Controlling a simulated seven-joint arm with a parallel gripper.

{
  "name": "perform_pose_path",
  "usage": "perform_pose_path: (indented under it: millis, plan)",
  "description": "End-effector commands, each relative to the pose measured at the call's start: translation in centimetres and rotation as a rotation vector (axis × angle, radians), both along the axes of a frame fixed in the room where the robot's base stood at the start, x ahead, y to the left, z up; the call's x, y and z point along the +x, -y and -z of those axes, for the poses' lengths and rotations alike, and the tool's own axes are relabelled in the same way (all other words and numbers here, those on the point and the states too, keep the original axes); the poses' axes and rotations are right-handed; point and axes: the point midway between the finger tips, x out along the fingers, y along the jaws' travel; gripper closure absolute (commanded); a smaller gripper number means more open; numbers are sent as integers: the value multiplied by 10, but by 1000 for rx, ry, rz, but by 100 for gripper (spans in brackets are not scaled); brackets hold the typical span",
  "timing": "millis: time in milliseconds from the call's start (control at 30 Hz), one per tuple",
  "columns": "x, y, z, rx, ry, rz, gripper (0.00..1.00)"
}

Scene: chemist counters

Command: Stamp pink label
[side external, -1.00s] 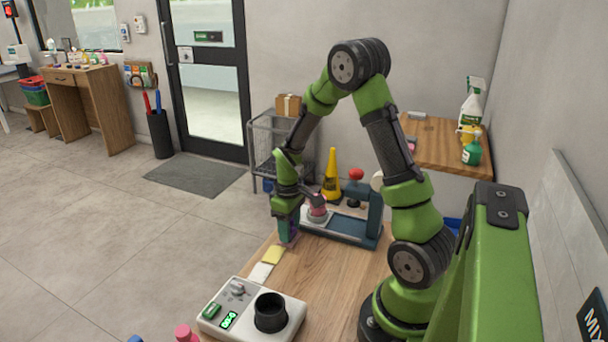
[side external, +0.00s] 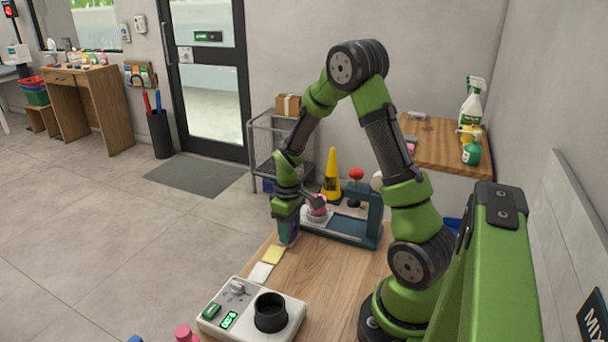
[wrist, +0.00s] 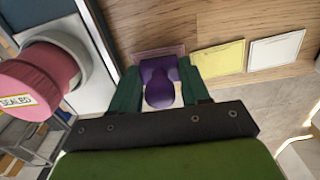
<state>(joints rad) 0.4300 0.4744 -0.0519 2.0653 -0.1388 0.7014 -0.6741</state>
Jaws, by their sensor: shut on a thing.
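My gripper (wrist: 158,72) is shut on a purple stamp (wrist: 160,92) with a rounded handle, held between its teal fingers. In the wrist view the pink label (wrist: 161,49) lies on the wooden counter, its near part hidden behind the stamp. I cannot tell whether the stamp touches the label. In the side view my gripper (side external: 288,238) is low at the counter's left edge, beside the press, and hides most of the stamp and the pink label.
A yellow label (wrist: 219,58) and a white label (wrist: 276,48) lie beside the pink one. A pink jar (wrist: 38,80) marked "SEALED" sits in the blue press (side external: 362,228). A white device (side external: 250,312) with a black cup stands nearer.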

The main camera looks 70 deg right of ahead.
Motion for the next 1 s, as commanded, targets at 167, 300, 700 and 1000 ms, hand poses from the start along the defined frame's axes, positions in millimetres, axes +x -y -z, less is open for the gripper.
perform_pose_path:
  millis: [167,300,700,1000]
  plan:
    - [1,0,-14,-2,3,0,74]
    - [1,0,-25,-2,4,-1,74]
    - [1,0,-57,-1,3,0,74]
    - [0,0,-69,-1,1,-1,74]
